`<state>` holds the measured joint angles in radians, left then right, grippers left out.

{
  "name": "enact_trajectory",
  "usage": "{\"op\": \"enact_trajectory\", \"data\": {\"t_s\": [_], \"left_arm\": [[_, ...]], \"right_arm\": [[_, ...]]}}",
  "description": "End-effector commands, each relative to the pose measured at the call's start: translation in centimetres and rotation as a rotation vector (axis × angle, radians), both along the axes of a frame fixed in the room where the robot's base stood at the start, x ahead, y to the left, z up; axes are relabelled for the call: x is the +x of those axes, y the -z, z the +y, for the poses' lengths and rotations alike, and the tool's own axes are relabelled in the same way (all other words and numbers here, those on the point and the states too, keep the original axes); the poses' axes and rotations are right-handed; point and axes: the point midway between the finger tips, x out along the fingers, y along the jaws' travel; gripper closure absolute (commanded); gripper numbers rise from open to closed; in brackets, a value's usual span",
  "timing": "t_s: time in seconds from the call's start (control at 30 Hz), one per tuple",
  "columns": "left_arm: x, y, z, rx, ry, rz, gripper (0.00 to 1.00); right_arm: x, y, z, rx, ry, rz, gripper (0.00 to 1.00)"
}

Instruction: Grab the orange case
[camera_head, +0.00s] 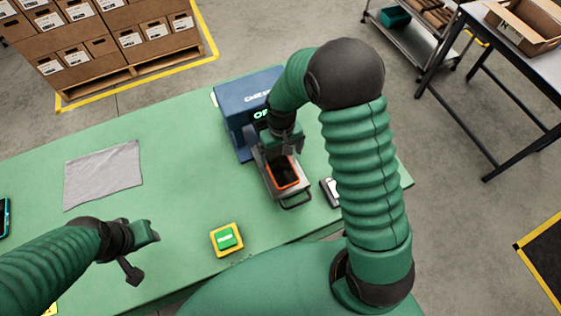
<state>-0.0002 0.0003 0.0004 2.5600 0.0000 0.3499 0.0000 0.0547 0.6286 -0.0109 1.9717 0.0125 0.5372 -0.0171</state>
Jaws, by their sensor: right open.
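The orange case (286,185) shows as an orange rim around a dark inside. It lies in a grey metal tray (297,203) at the front of a blue machine (238,103) on the green table. My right gripper (283,153) is open just above the case's far end. It hides that end, and I cannot tell whether the fingers touch the case. My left gripper (142,254) is open and empty over the table at the lower left, well away from the case.
A yellow box with a green button (227,239) stands left of the tray. A small grey device (330,191) lies right of it, partly behind my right arm. A grey cloth (103,174) lies at the left. The table's front edge is close to the tray.

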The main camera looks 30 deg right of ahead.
Motion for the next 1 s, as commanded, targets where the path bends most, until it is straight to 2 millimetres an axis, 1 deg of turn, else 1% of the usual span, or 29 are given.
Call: {"op": "enact_trajectory", "data": {"t_s": [0.03, 0.1, 0.2, 0.3, 0.43, 0.47, 1.0], "left_arm": [[0.0, -0.5, 0.0, 0.0, 0.0, 0.0, 0.6], [0.0, -0.8, 0.0, 0.0, 0.0, 0.0, 0.6], [0.0, -0.8, 0.0, 0.0, -0.001, 0.0, 0.6], [0.0, -0.8, 0.0, 0.0, -0.001, 0.0, 0.6], [0.0, -0.8, 0.0, 0.0, -0.001, 0.0, 0.6], [0.0, -0.8, 0.0, 0.0, -0.001, 0.0, 0.6], [0.0, -0.8, 0.0, 0.0, 0.0, 0.0, 0.6]], "right_arm": [[-0.1, 0.7, 0.1, 0.0, -0.001, 0.006, 0.04], [0.0, 2.1, 0.2, -0.001, -0.001, 0.007, 0.04], [0.3, 3.7, 0.3, 0.0, -0.001, 0.006, 0.04], [0.5, 4.3, 0.2, 0.001, 0.0, 0.003, 0.04], [0.5, 4.3, 0.1, 0.001, 0.0, 0.003, 0.04], [0.4, 4.2, 0.1, 0.001, 0.0, 0.002, 0.05], [0.4, 4.2, 0.2, 0.001, -0.001, 0.003, 0.76]]}}
